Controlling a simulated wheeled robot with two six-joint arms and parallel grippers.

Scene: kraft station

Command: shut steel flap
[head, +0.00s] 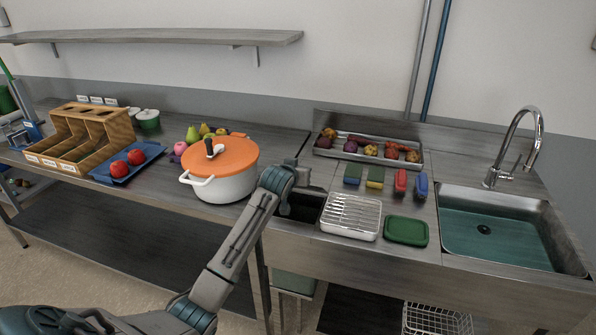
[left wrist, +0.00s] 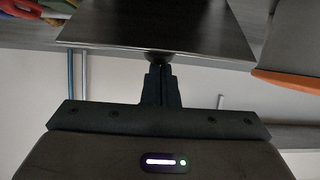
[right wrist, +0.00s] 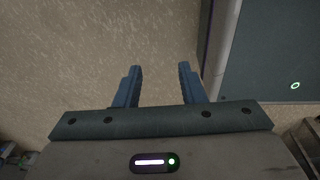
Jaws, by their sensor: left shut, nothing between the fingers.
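The steel flap (left wrist: 155,28) shows in the left wrist view as a dark metallic plate with a rounded dark knob (left wrist: 159,57) at its near edge. My left gripper (left wrist: 160,68) is shut and empty, with its fingertips at the knob; I cannot tell whether they touch it. In the head view the left arm's end covers most of the flap. A dark opening (head: 305,206) in the counter shows beside it. My right gripper (right wrist: 160,72) is open and empty above the floor, outside the head view.
A white pot with an orange lid (head: 222,158) stands just left of the left arm.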

